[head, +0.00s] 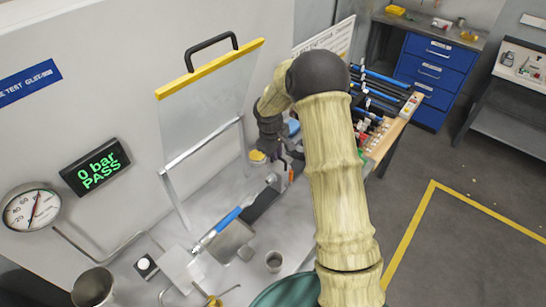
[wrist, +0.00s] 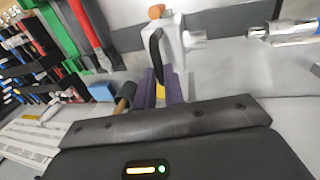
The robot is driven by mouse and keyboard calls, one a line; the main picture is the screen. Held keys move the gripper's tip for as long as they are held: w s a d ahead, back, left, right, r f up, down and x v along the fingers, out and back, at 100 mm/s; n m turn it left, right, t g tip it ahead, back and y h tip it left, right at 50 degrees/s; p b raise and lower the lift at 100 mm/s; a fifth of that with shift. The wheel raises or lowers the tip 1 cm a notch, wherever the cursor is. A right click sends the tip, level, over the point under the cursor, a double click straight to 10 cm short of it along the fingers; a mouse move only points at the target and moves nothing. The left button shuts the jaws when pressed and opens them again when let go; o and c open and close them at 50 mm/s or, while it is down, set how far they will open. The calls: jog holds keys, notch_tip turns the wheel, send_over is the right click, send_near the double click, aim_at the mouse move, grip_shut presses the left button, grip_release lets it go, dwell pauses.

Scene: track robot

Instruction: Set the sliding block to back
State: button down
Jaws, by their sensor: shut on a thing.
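In the wrist view, a pale grey block (wrist: 176,40) with an orange knob and a dark curved lever stands just beyond my fingertips. I take it for the sliding block. My gripper (wrist: 161,82) has its two purple fingers close together at the near side of it, shut on a part that is mostly hidden between them. In the head view my gripper (head: 280,160) is low over the bench, beside an orange spot, and my arm hides much of that area. A dark strip (head: 262,205) lies on the bench just in front of it.
A clear shield with a yellow top edge (head: 210,69) and a black handle stands upright left of my gripper. A blue-handled tool (head: 228,220) and a small cup (head: 274,261) are on the bench. In the wrist view a metal fitting (wrist: 282,32) lies right of the block.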

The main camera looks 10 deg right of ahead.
jog(key=w+d, duration=0.4)
jog(key=d, duration=0.1)
jog(key=shift+r+p, duration=0.15)
jog(key=shift+p, duration=0.3)
jog(key=c, duration=1.5)
grip_release()
jog(key=shift+w+d, duration=0.1)
jog(key=shift+d, duration=0.05)
jog(key=r+b, duration=0.1)
jog(key=r, duration=0.3)
jog(key=s+a+r+b, duration=0.1)
jog(key=r, duration=0.2)
jog(key=a+r+b, duration=0.1)
jog(key=r+b, duration=0.1)
jog(key=r, duration=0.2)
jog(key=shift+s+r, duration=0.3)
jog(key=shift+w+f, duration=0.1)
